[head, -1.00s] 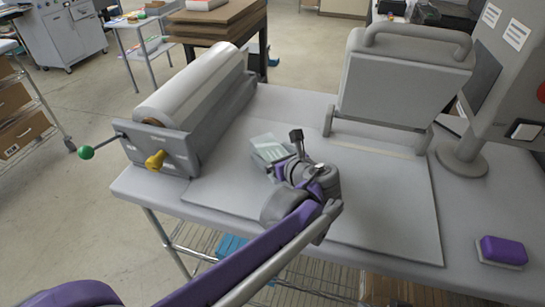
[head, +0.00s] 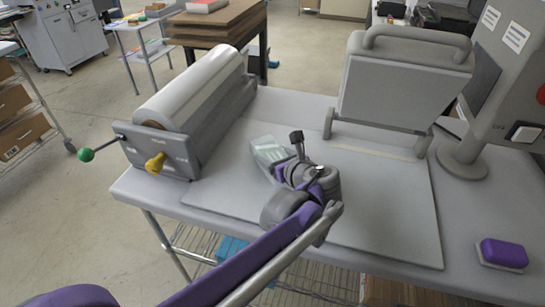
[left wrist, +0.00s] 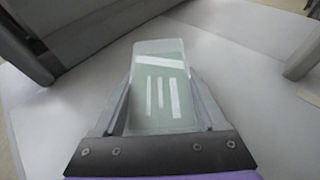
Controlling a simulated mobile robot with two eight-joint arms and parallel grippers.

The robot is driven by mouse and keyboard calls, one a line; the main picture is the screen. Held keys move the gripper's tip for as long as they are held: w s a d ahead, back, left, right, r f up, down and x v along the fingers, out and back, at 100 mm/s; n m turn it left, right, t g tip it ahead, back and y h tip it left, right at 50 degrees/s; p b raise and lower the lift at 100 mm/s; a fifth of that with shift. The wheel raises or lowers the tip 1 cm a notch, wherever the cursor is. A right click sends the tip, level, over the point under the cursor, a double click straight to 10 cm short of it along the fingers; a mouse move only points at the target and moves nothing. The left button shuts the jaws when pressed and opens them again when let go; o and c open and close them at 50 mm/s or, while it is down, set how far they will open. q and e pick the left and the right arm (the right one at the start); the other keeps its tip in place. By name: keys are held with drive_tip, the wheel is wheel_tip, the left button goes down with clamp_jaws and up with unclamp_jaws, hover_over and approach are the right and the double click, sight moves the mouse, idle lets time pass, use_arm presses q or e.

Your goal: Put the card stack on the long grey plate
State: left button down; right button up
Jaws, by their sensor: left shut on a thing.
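The card stack (head: 266,149) is a pale green, glassy block with white stripes on its face. It shows large in the left wrist view (left wrist: 160,80), between the two fingers. My left gripper (head: 277,164) is shut on it from both sides. The long grey plate (head: 385,205) lies flat on the table, beneath my left gripper. The card stack is over or near the plate's left back part; I cannot tell whether it touches. My wrist hides part of the plate and the near end of the stack. My right gripper is not in view.
A roller unit (head: 190,105) with a green-knobbed lever stands at left on the table (head: 300,98). A raised grey lid with a handle (head: 400,85) stands behind the plate. A machine column (head: 465,155) and a purple block (head: 503,252) are at right. The plate's right half is clear.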

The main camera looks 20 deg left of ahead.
sight(273, 154)
use_arm(q)
wheel_tip(273, 154, up, 10)
drive_tip(key=shift+f, duration=0.1)
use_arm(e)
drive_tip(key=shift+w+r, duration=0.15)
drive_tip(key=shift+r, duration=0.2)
use_arm(q)
drive_tip(key=shift+p, duration=0.3)
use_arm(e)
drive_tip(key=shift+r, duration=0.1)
